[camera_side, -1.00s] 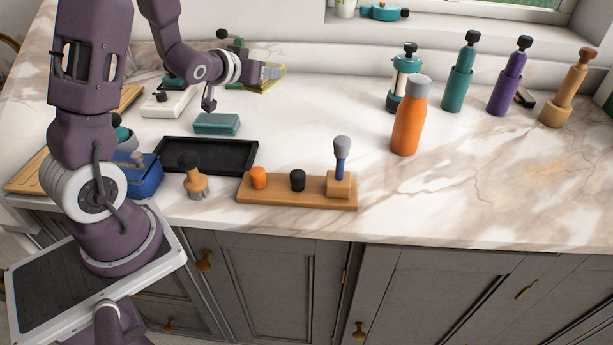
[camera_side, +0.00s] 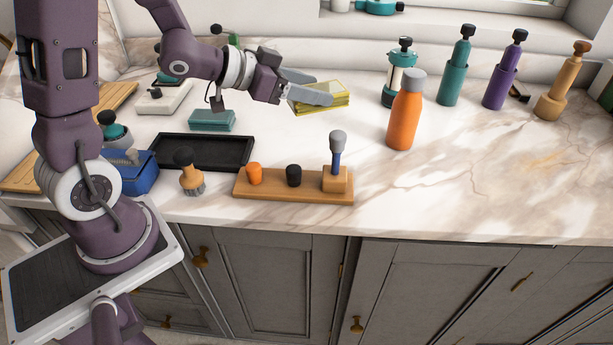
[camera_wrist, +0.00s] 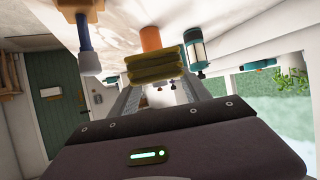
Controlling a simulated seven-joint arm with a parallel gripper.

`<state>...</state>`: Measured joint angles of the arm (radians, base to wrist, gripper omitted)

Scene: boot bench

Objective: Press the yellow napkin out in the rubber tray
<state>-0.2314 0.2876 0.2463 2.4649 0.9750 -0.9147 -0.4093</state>
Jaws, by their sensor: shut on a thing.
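The yellow napkin (camera_side: 335,103) is a folded, layered pad at the tips of my gripper (camera_side: 318,94). My gripper is shut on it and holds it over the back middle of the counter. In the wrist view the napkin (camera_wrist: 156,67) shows as a thick olive-yellow fold between the fingers. I cannot tell how far it is above the counter. The rubber tray (camera_side: 240,165) is black, shallow and empty, with a raised rim. It lies left of and nearer than the napkin, apart from it.
A folded teal cloth (camera_side: 212,120) lies just behind the tray. A wooden stand (camera_side: 270,190) with several upright pieces and a brush (camera_side: 188,172) stand in front. A blue box (camera_side: 140,175) is left, an orange bottle (camera_side: 403,120) right. The marble between napkin and stand is clear.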

